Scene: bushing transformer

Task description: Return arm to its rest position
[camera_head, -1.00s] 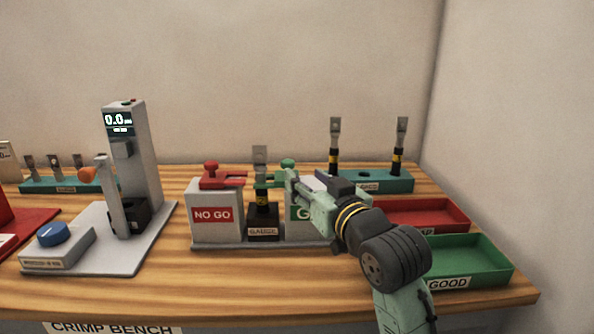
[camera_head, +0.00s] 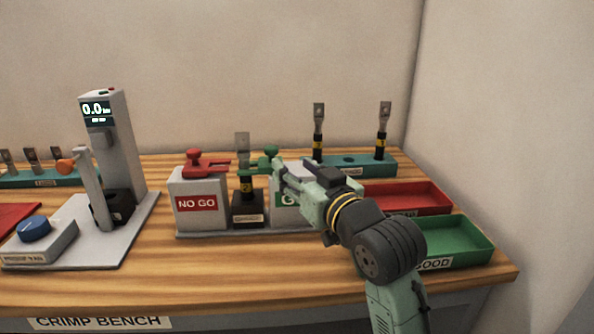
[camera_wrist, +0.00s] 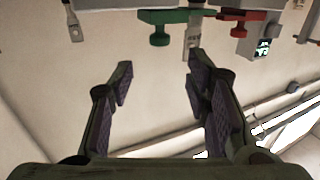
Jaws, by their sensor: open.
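My gripper (camera_head: 283,177) is over the bench, just right of the crimped lug (camera_head: 242,150) that stands upright in the black holder (camera_head: 247,208) between the gauges. In the wrist view my gripper (camera_wrist: 155,85) has its two fingers spread apart with nothing between them. The green gauge handle (camera_wrist: 168,22) and the lug (camera_wrist: 192,40) lie beyond the fingertips there. My arm comes in from the lower right and hides part of the green GO gauge (camera_head: 290,212).
The NO GO gauge (camera_head: 198,203) with its red handle stands left of the lug. Left of it is a tester with a display (camera_head: 97,110). A red tray (camera_head: 425,192) and a green GOOD tray (camera_head: 462,238) are at right. A teal rack (camera_head: 350,162) holds two lugs behind.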

